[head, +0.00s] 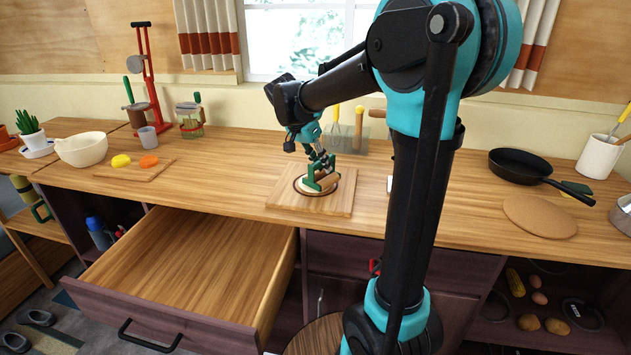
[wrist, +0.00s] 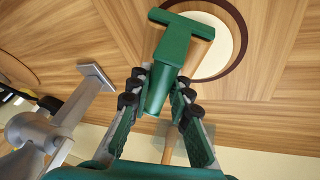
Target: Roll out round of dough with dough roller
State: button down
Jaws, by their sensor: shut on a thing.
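The dough roller (head: 327,180) has a green frame and handle with a wooden cylinder. My gripper (head: 319,157) is shut on its green handle. In the wrist view the green handle (wrist: 176,50) sits between the two fingers of the gripper (wrist: 160,92). The cream round of dough (wrist: 228,65) lies partly hidden behind the roller, inside a dark ring on the wooden board (head: 284,201). The roller is over the dough; I cannot tell whether its cylinder touches it.
An open, empty drawer (head: 196,262) juts out at front left. A small board (head: 136,170) with yellow and orange pieces and a white bowl (head: 82,150) are on the left. A black pan (head: 518,167) and round cork mat (head: 540,216) are on the right.

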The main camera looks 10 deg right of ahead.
dwell(0.3)
jog(key=shift+w+a+r, duration=0.1)
jog(key=shift+w+a, duration=0.7)
jog(key=shift+w, duration=0.3)
jog(key=shift+w+a, duration=0.8)
jog(key=shift+w, duration=0.25)
jog(key=shift+s+d+f, duration=0.1)
jog(key=shift+s+d, duration=0.75)
jog(key=shift+s, duration=0.3)
jog(key=shift+s+d+f, duration=0.1)
jog(key=shift+s+d, duration=0.75)
jog(key=shift+s, duration=0.25)
jog(key=shift+w+a+r, duration=0.1)
jog(key=shift+w+a, duration=0.8)
jog(key=shift+w, duration=0.25)
jog(key=shift+w+a+r, duration=0.1)
jog(key=shift+w+a, duration=0.8)
jog(key=shift+w, duration=0.25)
jog(key=shift+s+d+f, duration=0.15)
jog(key=shift+s+d, duration=0.8)
jog(key=shift+s, duration=0.25)
jog(key=shift+s+d+f, duration=0.1)
jog(key=shift+s+d, duration=0.8)
jog(key=shift+s, duration=0.3)
